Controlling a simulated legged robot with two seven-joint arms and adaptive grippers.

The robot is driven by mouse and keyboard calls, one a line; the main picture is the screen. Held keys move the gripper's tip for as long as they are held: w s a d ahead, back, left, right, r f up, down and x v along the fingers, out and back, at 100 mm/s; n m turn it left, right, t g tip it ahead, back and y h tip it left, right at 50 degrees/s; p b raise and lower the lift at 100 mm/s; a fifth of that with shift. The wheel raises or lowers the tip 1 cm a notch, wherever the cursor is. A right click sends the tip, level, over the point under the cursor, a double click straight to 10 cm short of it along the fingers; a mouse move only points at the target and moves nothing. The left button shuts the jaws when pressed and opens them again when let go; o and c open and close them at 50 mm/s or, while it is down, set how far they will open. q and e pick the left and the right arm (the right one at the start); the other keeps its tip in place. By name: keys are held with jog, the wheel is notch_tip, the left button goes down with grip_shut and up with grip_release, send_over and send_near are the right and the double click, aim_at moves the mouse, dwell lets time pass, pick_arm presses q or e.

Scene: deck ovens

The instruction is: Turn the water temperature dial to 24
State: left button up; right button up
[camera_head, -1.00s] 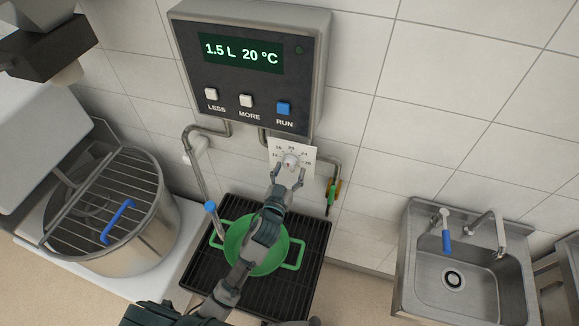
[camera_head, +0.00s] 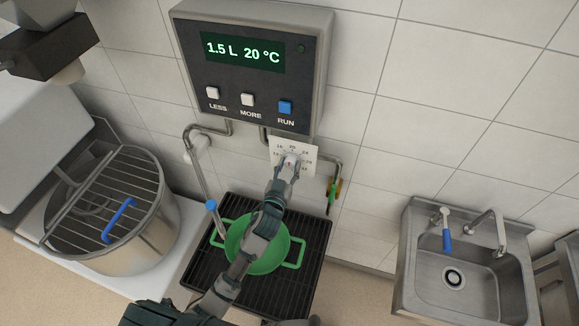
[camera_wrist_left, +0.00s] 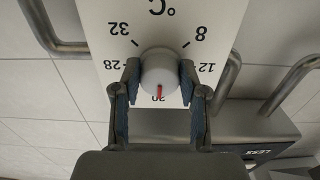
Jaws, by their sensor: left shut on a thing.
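The water temperature dial (camera_head: 290,161) is a white knob on a white scale plate (camera_head: 308,156) below the control box. In the left wrist view, the dial (camera_wrist_left: 160,74) has a red pointer mark that lines up with the 20 on the plate (camera_wrist_left: 110,14), which appears upside down. My left gripper (camera_head: 288,170) reaches up to the plate. In the left wrist view its fingers (camera_wrist_left: 160,88) are shut on the dial, one on each side. The 24 is hidden in the left wrist view. My right gripper is not in view.
The control box (camera_head: 312,75) above reads 1.5 L and 20 °C. A green pot (camera_head: 285,250) stands on the black grate (camera_head: 315,225) under my arm. Pipes run beside the plate. A sink (camera_head: 475,290) is at the right, a mixer bowl (camera_head: 150,235) at the left.

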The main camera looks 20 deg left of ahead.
pick_arm(q)
jog(key=shift+a+r, duration=0.15)
jog(key=shift+r+m+p, duration=0.15)
jog(key=shift+m+p, duration=0.75)
jog(key=shift+m, duration=0.2)
jog(key=shift+m+p, duration=0.5)
jog(key=shift+m, duration=0.3)
jog(key=shift+w+m+p, duration=0.1)
jog(key=shift+m+p, duration=0.6)
jog(key=shift+m, duration=0.5)
jog(key=shift+m+p, duration=0.6)
jog(key=shift+m, duration=0.7)
